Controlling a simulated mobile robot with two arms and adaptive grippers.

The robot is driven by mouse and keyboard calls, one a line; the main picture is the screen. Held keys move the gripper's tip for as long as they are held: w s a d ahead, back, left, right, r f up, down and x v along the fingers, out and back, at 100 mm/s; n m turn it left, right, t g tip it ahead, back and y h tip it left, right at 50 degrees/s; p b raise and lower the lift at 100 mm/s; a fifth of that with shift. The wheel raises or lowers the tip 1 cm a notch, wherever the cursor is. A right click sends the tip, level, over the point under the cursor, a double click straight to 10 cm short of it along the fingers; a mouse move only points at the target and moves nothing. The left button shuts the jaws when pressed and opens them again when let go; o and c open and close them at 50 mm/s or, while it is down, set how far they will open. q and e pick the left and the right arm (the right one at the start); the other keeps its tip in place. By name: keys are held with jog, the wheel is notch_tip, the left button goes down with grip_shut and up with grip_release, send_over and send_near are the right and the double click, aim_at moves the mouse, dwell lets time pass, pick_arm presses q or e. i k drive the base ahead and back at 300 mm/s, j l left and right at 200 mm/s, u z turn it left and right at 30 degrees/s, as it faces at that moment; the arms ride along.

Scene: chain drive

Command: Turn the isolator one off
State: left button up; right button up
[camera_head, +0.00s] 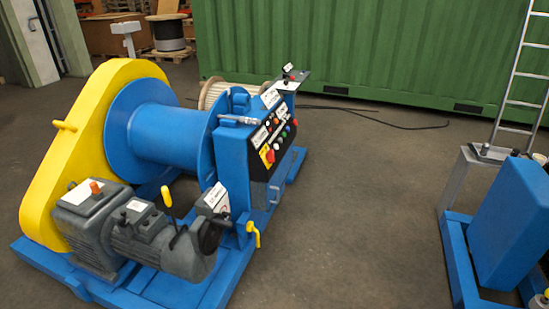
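A blue winch (150,135) with a yellow chain guard (50,165) stands at left centre. Its blue control cabinet (235,155) has a black panel facing right. A red rotary knob on a yellow plate (267,156) sits low at the panel's near end and looks like an isolator switch. Its on or off position is too small to tell. The labels are too small to read, so I cannot tell which isolator is number one. Neither of my grippers is in view.
Several coloured buttons (284,132) sit beside the knob. A grey motor (125,225) and a yellow lever (255,233) are at the winch's near side. A blue machine (512,225) and a ladder (520,80) stand at right. The floor (365,215) between is clear.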

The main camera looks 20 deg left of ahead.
aim_at(270, 156)
jog(key=i+l+u, duration=0.15)
jog(key=i, duration=0.25)
jog(key=i+l+u, duration=0.1)
jog(key=i+l, duration=0.2)
jog(key=i, duration=0.15)
